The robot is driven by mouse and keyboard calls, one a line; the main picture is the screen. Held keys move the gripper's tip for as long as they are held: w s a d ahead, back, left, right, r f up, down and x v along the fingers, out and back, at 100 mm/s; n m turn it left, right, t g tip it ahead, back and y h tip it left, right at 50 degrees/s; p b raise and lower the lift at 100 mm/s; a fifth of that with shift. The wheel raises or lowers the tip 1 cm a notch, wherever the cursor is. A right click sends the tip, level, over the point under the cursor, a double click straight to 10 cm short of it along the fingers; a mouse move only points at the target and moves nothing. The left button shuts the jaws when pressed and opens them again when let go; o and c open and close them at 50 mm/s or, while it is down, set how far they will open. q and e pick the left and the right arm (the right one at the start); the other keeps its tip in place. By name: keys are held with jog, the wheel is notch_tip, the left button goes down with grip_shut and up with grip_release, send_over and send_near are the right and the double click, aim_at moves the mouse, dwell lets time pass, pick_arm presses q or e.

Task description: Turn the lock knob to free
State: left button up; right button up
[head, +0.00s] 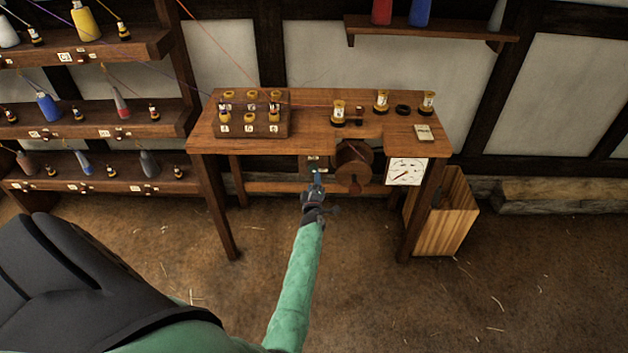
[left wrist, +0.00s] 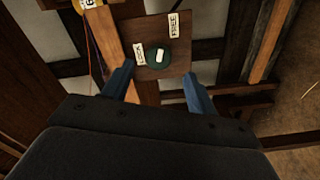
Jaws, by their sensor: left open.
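The lock knob (left wrist: 152,62) is a round dark green knob with a pale bar on its face. It sits on a brown wooden panel (left wrist: 188,57), with a LOCK label (left wrist: 140,54) at its left and a FREE label (left wrist: 174,25) at its upper right. I cannot tell which label the bar points at. My left gripper (left wrist: 157,75) is open, one blue finger to each side of the knob, apparently short of it and not gripping. In the head view my left gripper (head: 317,177) is in front of the panel under the table, largely covering the knob. My right gripper is not in view.
The wooden table (head: 210,140) carries a block of several bobbins (head: 250,124) and more spools. A brown wheel (head: 354,165) and a white dial (head: 406,171) are right of the panel. A wooden bin (head: 445,220) stands at right. The floor in front is clear.

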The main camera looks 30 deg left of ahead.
pick_arm(q)
jog(key=shift+v, duration=1.05)
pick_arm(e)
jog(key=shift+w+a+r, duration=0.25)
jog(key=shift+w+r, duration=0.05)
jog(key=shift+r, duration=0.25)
